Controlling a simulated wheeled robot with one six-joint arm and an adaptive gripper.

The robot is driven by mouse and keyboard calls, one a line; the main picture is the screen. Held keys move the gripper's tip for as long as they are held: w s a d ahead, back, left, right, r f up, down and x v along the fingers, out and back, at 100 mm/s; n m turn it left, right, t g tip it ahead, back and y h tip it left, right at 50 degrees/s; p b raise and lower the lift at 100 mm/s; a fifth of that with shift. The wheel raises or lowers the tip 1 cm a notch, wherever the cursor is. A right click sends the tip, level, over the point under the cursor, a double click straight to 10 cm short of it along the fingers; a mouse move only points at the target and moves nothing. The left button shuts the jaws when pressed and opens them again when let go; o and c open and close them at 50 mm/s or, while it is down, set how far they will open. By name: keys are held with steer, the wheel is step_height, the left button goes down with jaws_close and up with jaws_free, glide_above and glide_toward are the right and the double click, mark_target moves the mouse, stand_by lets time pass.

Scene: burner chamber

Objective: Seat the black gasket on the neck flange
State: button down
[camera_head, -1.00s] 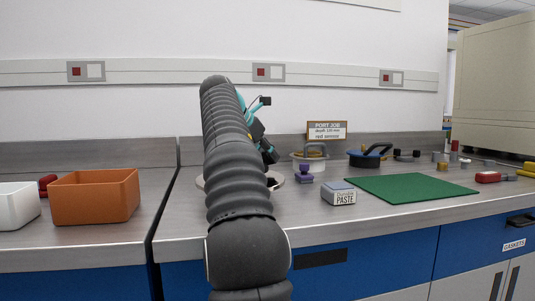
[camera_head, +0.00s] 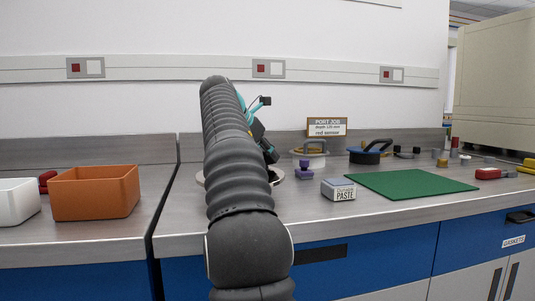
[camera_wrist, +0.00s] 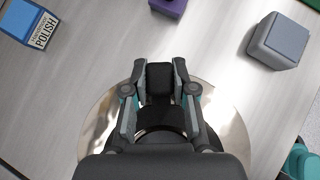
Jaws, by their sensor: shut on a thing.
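In the wrist view my gripper (camera_wrist: 160,88) is shut on a black block-like piece, which looks like part of the black gasket (camera_wrist: 159,80). A black curved band lies just behind it, close to my palm. Below is a pale, shiny round plate (camera_wrist: 103,118), which looks like the neck flange. Its middle is hidden by my gripper, so I cannot tell whether the gasket touches it.
A purple knobbed piece (camera_head: 305,171), a paste box (camera_head: 339,190) and a green mat (camera_head: 410,186) lie to the right. Lidded pots (camera_head: 369,156) stand behind. An orange bin (camera_head: 95,195) is at left. The wrist view shows a polish box (camera_wrist: 28,22) and a grey block (camera_wrist: 279,41).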

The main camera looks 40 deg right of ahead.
steer(key=shift+f, duration=0.35)
steer(key=c, duration=0.9)
jaws_free()
steer(key=shift+o, duration=0.2)
steer(key=shift+v, duration=3.75)
